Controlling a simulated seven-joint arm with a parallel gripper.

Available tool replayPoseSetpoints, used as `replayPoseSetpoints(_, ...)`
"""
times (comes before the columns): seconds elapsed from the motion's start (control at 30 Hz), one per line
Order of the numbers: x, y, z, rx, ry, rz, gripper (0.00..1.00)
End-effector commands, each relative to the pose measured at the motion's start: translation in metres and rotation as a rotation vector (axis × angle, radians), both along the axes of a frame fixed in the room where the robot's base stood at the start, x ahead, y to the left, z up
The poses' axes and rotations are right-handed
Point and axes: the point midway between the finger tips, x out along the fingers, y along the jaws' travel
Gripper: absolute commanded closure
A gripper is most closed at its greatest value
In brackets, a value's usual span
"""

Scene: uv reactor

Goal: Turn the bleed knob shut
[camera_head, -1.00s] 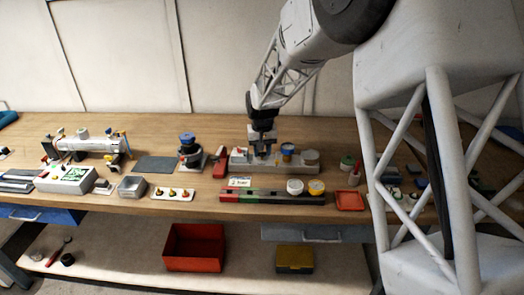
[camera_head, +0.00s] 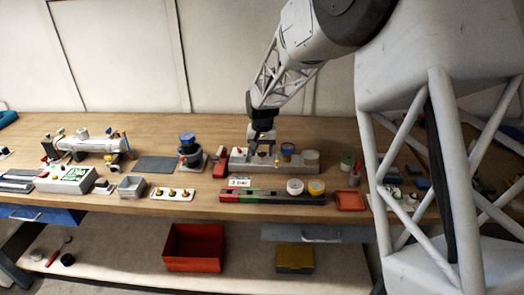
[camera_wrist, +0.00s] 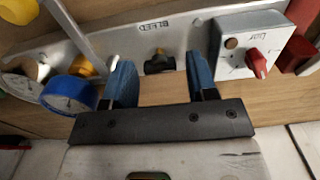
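The bleed knob (camera_wrist: 158,63) is small and dark, with a brass-coloured bit behind it. It sits on a grey metal panel (camera_wrist: 180,38) under the printed word BLEED. My gripper (camera_wrist: 160,72) is open, and its two blue fingers stand one on each side of the knob in the wrist view, with visible gaps. I cannot tell whether the fingertips are level with the knob or short of it. In the head view my gripper (camera_head: 263,152) is over the panel (camera_head: 240,162), and the knob is too small to make out clearly.
In the wrist view a white box (camera_wrist: 228,64) with a red knob (camera_wrist: 258,63) is right of my fingers. A blue-rimmed gauge (camera_wrist: 70,95) is close on the left, by a yellow part (camera_wrist: 82,66). In the head view, a red-green strip (camera_head: 255,197) lies in front.

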Motion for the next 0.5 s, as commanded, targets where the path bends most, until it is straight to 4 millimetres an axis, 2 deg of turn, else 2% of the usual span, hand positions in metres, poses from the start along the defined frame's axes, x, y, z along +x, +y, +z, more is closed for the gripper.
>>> replayPoseSetpoints(0.33,-0.0002,0.0,-0.0002,0.0,0.001,0.001,0.4)
replayPoseSetpoints(0.5,0.0,0.0,0.0066,0.0,0.0,0.001,0.4)
